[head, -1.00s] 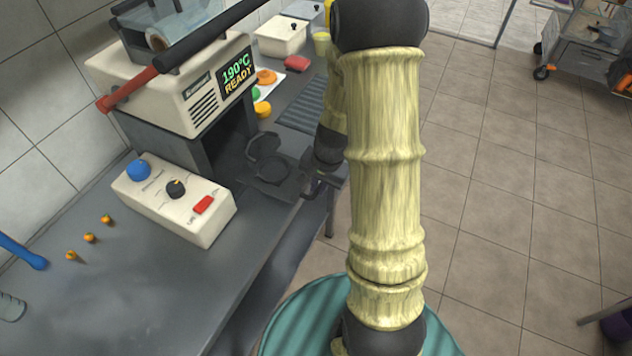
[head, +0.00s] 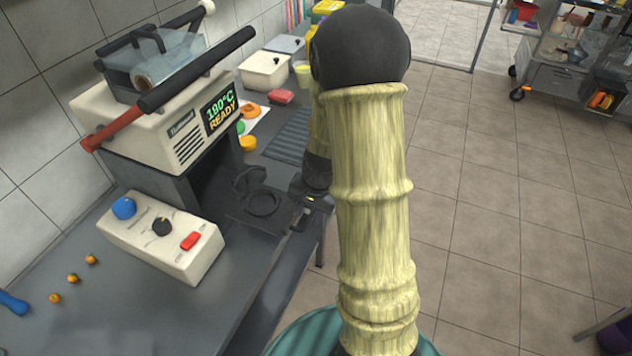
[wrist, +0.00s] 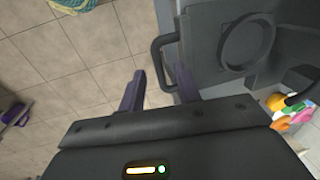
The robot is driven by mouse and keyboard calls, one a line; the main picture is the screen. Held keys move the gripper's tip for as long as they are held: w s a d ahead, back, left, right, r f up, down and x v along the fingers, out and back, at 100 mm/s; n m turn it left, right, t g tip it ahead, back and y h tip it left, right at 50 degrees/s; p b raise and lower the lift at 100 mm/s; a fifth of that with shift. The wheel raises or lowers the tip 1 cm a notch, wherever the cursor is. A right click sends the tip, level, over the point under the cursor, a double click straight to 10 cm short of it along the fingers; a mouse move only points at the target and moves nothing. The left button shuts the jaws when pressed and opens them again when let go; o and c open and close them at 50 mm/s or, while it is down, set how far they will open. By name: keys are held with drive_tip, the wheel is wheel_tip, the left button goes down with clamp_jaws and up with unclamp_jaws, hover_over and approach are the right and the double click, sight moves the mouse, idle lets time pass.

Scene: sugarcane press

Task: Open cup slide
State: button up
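The cup slide (head: 236,216) is a dark flat tray with a round cup ring, sticking out at the front of the white machine (head: 160,125). In the wrist view, the slide (wrist: 292,55) fills the upper right, and its dark loop handle (wrist: 157,58) extends left from it. My gripper (head: 300,217) is at the slide's outer end, by the handle. In the wrist view, my gripper (wrist: 160,75) has its two fingers apart, with the handle bar at the gap between their tips. I cannot tell whether either finger touches it.
A control box (head: 165,238) with a blue knob, black knob and red switch sits left of the slide. Small orange pieces (head: 73,278) lie on the counter (head: 130,315). White tubs (head: 264,72) and a ribbed mat (head: 292,140) are behind. Tiled floor is open on the right.

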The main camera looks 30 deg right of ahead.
wheel_tip(320, 180, up, 15)
drive_tip(key=s+d+p, duration=0.2)
drive_tip(key=shift+a+f, duration=0.1)
idle(0.4)
drive_tip(key=s+a+r+n+t+h+p, duration=0.1)
drive_tip(key=s+a+n+p, duration=0.3)
drive_tip(key=s+a+n, duration=0.3)
drive_tip(key=a+n, duration=0.1)
drive_tip(key=n, duration=0.1)
drive_tip(key=shift+a+r+n, duration=0.25)
drive_tip(key=shift+a+n, duration=0.05)
drive_tip(key=shift+a, duration=0.05)
